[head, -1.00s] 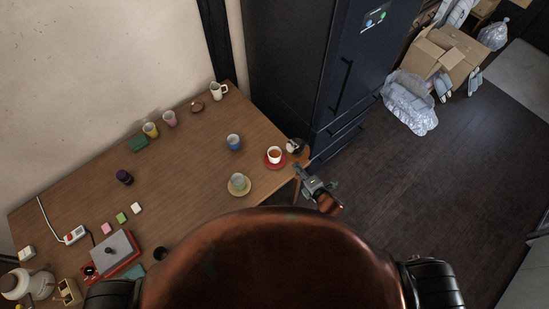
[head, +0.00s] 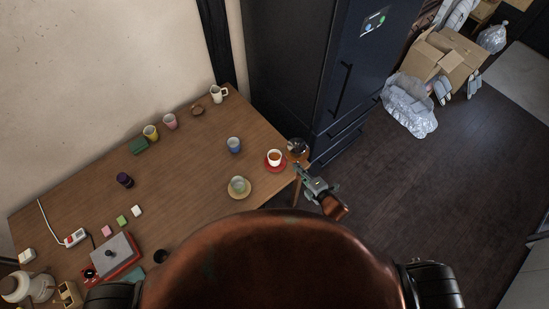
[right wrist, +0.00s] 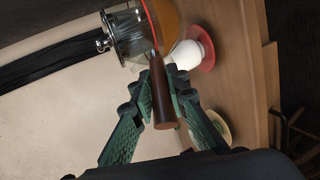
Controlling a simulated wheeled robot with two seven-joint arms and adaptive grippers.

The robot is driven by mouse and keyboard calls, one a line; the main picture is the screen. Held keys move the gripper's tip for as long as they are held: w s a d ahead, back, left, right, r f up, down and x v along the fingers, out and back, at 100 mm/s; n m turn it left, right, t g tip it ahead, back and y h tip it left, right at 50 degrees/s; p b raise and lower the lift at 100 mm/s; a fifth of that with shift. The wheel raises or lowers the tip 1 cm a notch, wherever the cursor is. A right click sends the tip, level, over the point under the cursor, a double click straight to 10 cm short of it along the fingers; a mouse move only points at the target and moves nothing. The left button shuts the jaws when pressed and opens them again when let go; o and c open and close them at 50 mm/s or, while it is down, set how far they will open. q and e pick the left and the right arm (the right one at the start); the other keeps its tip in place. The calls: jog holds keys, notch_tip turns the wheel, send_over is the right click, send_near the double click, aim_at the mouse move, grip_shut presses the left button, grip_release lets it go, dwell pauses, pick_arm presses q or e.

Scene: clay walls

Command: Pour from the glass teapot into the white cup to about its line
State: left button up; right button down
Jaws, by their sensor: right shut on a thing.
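The glass teapot (head: 297,146) is at the table's right corner, beside the white cup; it also shows in the right wrist view (right wrist: 128,36), with a metal-knobbed lid and a red band. My right gripper (head: 308,178) is shut on its brown handle (right wrist: 161,95), between green fingers (right wrist: 162,112). The white cup (head: 275,154) stands upright on a red saucer (head: 275,166) with brown-orange liquid in it. In the right wrist view the cup (right wrist: 187,54) is partly hidden behind the teapot. I cannot make out the cup's line or any stream. My left gripper is not in view.
A dark fridge (head: 330,70) rises close behind the table's right corner. The table's middle (head: 185,180) is clear.

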jog(key=shift+f+b, duration=2)
jog(key=shift+f, duration=0.2)
notch_tip(320, 180, up, 7)
jog(key=p, duration=0.6)
jog(key=shift+r+p, duration=0.15)
jog(key=shift+p, duration=0.15)
